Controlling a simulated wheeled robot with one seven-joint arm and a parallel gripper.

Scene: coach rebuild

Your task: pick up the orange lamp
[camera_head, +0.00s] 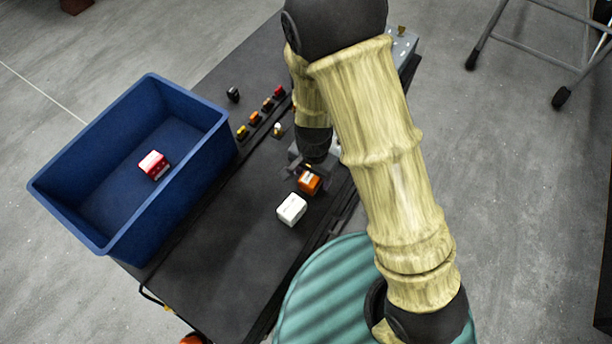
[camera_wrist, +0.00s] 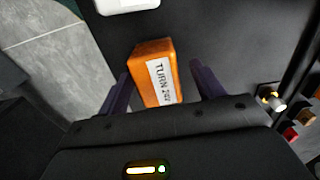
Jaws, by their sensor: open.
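The orange lamp (camera_wrist: 151,66) is a small orange block with a white label reading "TURN" and further characters I cannot read surely. It sits on the black bench top, and also shows in the head view (camera_head: 309,183). My gripper (camera_wrist: 160,85) is open, with one dark finger on each side of the lamp in the wrist view. I cannot tell whether either finger touches it. In the head view my gripper (camera_head: 303,170) is at the lamp, partly hidden by my arm.
A white block (camera_head: 291,209) stands close to the lamp. A blue bin (camera_head: 85,228) at the left holds a red block (camera_head: 153,165). Several small coloured parts (camera_head: 254,118) line the bench (camera_head: 220,270) behind. The front left of the bench is clear.

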